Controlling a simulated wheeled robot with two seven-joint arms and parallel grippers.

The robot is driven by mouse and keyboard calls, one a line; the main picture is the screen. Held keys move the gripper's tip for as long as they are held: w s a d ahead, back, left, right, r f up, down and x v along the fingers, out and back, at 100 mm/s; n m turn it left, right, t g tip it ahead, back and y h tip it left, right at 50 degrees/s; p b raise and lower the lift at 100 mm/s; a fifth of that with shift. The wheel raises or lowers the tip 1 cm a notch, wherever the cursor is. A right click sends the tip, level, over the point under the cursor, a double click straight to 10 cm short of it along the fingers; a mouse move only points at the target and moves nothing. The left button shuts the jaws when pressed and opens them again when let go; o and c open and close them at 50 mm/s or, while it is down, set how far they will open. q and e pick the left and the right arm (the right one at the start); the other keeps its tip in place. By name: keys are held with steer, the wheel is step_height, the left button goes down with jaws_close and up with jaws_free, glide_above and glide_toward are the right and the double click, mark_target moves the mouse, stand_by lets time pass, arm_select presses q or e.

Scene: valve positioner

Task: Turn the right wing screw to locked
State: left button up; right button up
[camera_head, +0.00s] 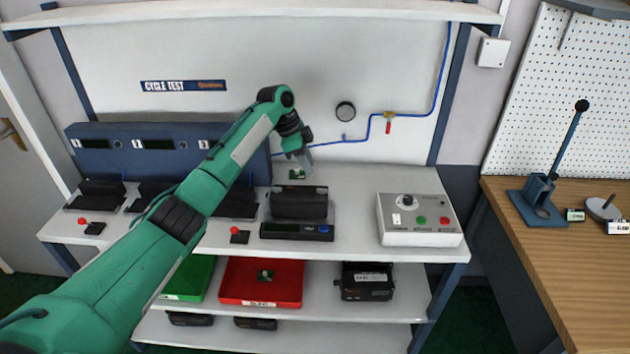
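My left gripper (304,160) hangs over the back of the bench, pointing down, near a small green piece (297,174). It is small and seen edge-on, so I cannot tell whether it is open or shut, or whether it touches the piece. A black device (299,203) stands upright on the bench just in front of it, with a flat black unit with a display (297,231) before it. I cannot make out the right wing screw; it is too small or hidden. My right gripper is out of view.
A grey control box (418,218) with a knob and buttons stands at the bench's right. A blue air line with a red-handled valve (388,125) runs along the back wall. A red tray (262,282) is on the shelf below. Bench space between device and control box is clear.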

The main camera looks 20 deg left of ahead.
arm_select(q)
steer(key=v, duration=0.5)
steer(key=shift+a+r+b, duration=0.15)
steer(key=shift+r+b, duration=0.2)
steer(key=shift+b, duration=0.05)
